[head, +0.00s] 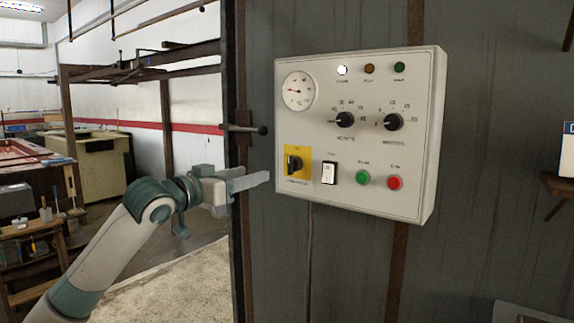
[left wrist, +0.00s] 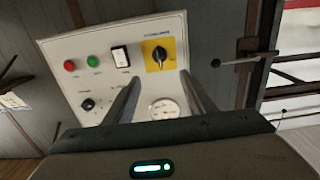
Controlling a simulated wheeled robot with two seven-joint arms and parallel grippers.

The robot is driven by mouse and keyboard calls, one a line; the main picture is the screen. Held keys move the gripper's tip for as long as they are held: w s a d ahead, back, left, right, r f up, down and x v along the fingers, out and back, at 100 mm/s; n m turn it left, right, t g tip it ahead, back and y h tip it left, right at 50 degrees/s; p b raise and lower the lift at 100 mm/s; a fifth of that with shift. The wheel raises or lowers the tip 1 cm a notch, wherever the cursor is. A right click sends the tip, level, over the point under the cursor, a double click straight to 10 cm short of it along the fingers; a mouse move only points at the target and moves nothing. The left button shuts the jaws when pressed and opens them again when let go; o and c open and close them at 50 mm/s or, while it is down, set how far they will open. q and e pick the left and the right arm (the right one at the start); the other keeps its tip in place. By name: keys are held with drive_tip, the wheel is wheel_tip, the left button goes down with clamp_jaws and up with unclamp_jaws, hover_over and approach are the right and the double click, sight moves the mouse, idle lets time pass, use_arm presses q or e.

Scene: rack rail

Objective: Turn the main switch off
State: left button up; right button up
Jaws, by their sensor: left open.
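The main switch (head: 293,164) is a black rotary knob on a yellow plate at the lower left of the white control panel (head: 330,120). Its handle looks roughly upright in the head view; its labels are too small to read. In the left wrist view the switch (left wrist: 159,54) appears just beyond the fingertips, with the panel upside down. My left gripper (head: 262,180) is left of the panel and a little below the switch, pointing right. Its two fingers (left wrist: 160,77) are apart with nothing between them, and no contact with the knob shows. My right gripper is not in view.
Beside the switch are a white rocker switch (head: 329,173), a green button (head: 363,177) and a red button (head: 394,183). Two black dials, a gauge (head: 298,91) and a lit white lamp (head: 342,70) sit above. A dark door handle (head: 245,129) juts out left of the panel.

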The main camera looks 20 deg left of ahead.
sight(289, 164)
use_arm(q)
drive_tip(key=p+x, duration=0.2)
drive_tip(key=x, duration=1.2)
drive_tip(key=shift+x, duration=0.95)
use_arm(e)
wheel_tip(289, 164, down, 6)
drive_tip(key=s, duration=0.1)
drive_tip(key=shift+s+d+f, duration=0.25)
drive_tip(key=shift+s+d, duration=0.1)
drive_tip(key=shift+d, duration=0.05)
use_arm(q)
drive_tip(key=c, duration=1)
